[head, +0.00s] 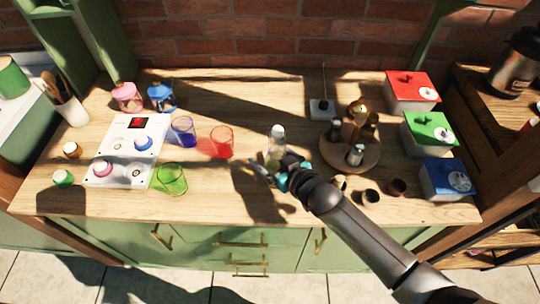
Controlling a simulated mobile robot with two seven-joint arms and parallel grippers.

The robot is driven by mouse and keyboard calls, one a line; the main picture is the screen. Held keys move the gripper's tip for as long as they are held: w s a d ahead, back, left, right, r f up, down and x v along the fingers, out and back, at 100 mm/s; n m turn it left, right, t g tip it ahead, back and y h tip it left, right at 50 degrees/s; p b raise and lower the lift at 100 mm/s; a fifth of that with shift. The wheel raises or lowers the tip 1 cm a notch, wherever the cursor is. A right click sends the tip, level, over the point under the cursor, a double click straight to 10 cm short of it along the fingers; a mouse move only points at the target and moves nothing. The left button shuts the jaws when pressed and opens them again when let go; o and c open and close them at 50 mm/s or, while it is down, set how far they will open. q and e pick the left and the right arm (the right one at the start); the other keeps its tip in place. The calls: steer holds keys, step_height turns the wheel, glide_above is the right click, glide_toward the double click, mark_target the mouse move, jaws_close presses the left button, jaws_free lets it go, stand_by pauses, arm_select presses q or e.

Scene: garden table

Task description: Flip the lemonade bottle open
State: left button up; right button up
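A clear bottle with a pale top (277,143), which looks like the lemonade bottle, stands upright on the wooden table in the head view. Its lower part is partly hidden by my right gripper. My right gripper (260,173) reaches in from the lower right, with its fingers low and just in front of the bottle, pointing left. The fingers are small and dark against shadow, so I cannot tell whether they are open or touch the bottle. My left gripper is not in view.
Red (221,142), blue (182,131) and green (172,179) glasses stand left of the bottle, near a white panel (150,130). A round wooden stand (330,153) with small bottles is to the right. Red (411,92), green (430,133) and blue (447,180) boxes line the right edge.

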jaws_close()
stand_by(0.5)
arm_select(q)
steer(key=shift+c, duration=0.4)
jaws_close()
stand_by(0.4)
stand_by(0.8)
